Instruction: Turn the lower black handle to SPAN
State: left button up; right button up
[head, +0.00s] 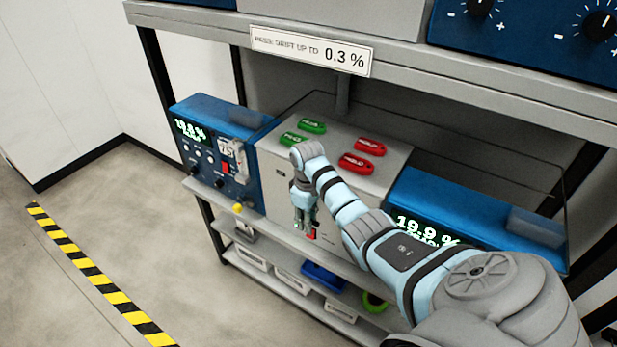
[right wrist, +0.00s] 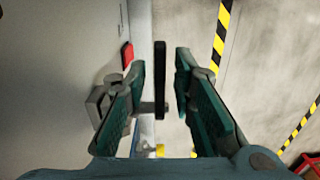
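The black handle (right wrist: 160,75) shows in the right wrist view as a narrow upright bar on a short stem. My right gripper (right wrist: 159,65) is open, with one teal finger on each side of the bar. Gaps show between the bar and both fingers. In the head view my right gripper (head: 305,217) points down in front of the grey cabinet (head: 272,190), and the handle is hidden behind it. No SPAN mark can be read. My left gripper is not in view.
Blue analysers with lit displays stand left (head: 221,130) and right (head: 440,200) of the cabinet. Green (head: 312,126) and red (head: 370,147) tags lie on its top. Several bins stand on the lower shelf (head: 265,262). The floor at left is clear.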

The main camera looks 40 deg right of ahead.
dwell(0.3)
notch_tip(320, 180, up, 8)
jog(key=shift+a, duration=0.1)
dwell(0.3)
dwell(0.3)
